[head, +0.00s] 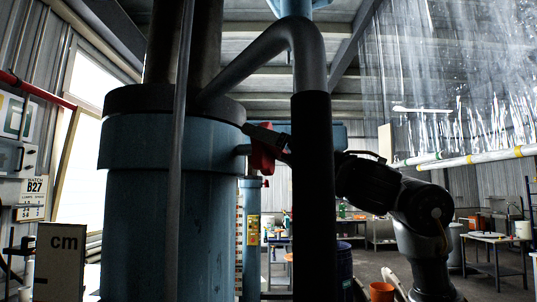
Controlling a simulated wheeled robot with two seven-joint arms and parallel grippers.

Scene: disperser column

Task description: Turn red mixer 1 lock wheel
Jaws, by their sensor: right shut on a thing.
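The red lock wheel (262,158) sits at the right side of the large blue mixer column (170,210), near its upper band. Part of the wheel is hidden by my right gripper. My right gripper (266,138) reaches in from the right, behind the dark vertical pipe, and is shut on the red lock wheel. The pipe hides part of the gripper and wrist. My left gripper is not in view.
A dark bent pipe (313,200) stands in front of my right arm. A thin grey pole (178,150) crosses the column. A smaller blue column (252,235) stands behind. Tables (492,239) and an orange bucket (381,291) are at the right.

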